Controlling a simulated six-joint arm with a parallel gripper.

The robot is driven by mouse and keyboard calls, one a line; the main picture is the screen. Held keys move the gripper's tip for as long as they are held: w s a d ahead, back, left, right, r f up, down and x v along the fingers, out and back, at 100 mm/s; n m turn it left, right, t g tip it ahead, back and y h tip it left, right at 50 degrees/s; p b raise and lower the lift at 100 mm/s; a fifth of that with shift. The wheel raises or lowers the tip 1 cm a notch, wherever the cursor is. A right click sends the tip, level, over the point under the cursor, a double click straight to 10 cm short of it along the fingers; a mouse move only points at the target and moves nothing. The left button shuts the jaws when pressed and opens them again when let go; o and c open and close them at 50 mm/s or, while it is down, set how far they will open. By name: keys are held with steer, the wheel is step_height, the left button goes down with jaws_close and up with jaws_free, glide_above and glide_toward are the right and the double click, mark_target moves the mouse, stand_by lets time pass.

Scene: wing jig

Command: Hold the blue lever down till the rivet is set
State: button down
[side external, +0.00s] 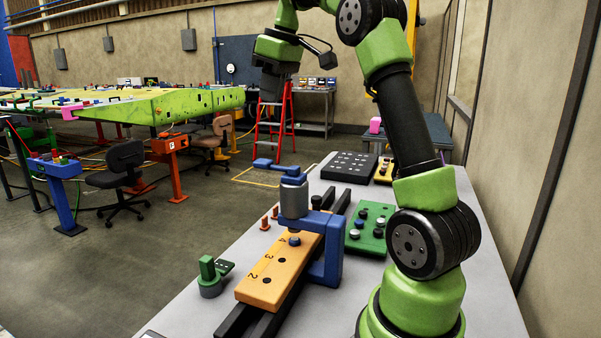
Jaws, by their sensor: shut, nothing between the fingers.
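The blue lever (272,167) sticks out to the left from the top of a grey cylinder (293,200) on a blue C-shaped frame (327,262). The frame stands around an orange block (262,284) marked 2 and 3, with dark holes. A blue-grey rivet head (294,241) shows on the block below the cylinder; I cannot tell how deep it sits. My gripper (270,96) is high above the lever in the picture, pointing down, apart from it. It is shut and empty; its fingertips are small and dark against the background.
Dark rails (240,318) carry the block. A green plate (369,228) with several pegs lies to the right, and a black plate (349,167) behind. Two orange-brown pegs (265,223) and a green-handled tool (208,277) stand left. The grey table (420,200) is partly clear.

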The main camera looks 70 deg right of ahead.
steer(key=s+a+r+m+t, duration=0.1)
steer(key=s+a, duration=0.2)
steer(key=a, duration=0.4)
steer(key=s+a+r+t, duration=0.1)
steer(key=s+a, duration=0.2)
steer(key=a, duration=0.4)
steer(key=s+a+f+m+t+y, duration=0.1)
steer(key=s+a+f+m+y, duration=0.1)
steer(key=s+a+f, duration=0.6)
steer(key=shift+s+a+f+m+t, duration=0.3)
steer(key=shift+s+f+m+t, duration=0.1)
steer(key=shift+s+f+m, duration=0.15)
stand_by(0.9)
